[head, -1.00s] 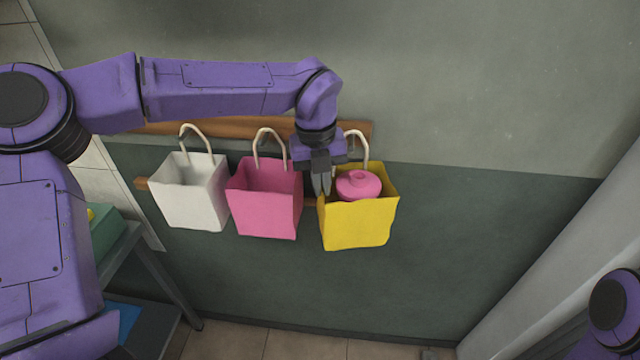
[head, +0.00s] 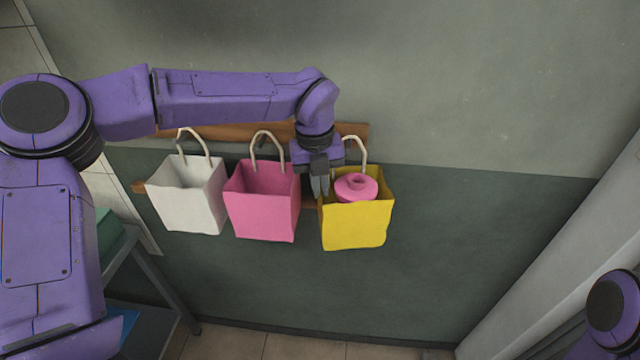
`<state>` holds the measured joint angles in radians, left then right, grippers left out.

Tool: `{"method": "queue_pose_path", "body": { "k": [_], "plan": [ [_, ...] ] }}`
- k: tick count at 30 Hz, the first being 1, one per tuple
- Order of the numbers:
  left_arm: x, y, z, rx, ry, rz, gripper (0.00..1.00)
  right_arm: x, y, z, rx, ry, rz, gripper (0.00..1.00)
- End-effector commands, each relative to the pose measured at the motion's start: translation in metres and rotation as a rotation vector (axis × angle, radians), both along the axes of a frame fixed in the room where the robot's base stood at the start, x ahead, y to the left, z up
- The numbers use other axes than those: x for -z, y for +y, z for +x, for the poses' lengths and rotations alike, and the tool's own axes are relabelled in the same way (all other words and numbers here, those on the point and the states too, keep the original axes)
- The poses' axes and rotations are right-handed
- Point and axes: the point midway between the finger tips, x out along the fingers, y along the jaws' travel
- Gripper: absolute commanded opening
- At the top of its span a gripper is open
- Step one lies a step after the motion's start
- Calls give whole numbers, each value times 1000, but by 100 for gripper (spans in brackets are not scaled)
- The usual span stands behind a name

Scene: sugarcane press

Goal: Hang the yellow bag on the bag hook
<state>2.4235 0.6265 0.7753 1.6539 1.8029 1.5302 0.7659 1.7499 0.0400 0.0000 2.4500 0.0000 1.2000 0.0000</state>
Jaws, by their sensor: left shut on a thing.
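The yellow bag (head: 357,226) is at the wall, at the right end of a row of bags, standing nearly upright with its pale handle (head: 362,152) up by the wooden rail (head: 235,132). A round pink object (head: 356,188) sits in its mouth. My left gripper (head: 320,190) points down at the bag's left upper edge, its fingers shut on that edge. I cannot make out the bag hook behind the handle and gripper, so I cannot tell if the handle is on it. My right gripper is out of view.
A white bag (head: 188,198) and a pink bag (head: 262,204) hang to the left of the gripper, the pink one close by. A shelf stand (head: 150,275) is at lower left. The wall right of the yellow bag is clear.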

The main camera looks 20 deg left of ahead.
Motion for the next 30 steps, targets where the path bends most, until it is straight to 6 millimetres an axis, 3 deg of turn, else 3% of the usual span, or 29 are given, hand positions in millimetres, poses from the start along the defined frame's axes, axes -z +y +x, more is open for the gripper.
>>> {"method": "queue_pose_path", "body": {
  "k": [5,6,8,19,30],
  "plan": [
    [-1,1,2,-4,-7,1,0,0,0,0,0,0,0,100],
    [-1,1,2,-4,-7,1,20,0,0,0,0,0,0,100],
    [-1,1,2,-3,-6,1,37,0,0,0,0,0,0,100],
    [-5,1,1,-1,-4,1,37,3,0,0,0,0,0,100],
    [-85,7,-2,-3,-6,1,37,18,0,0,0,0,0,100]
  ]
}}
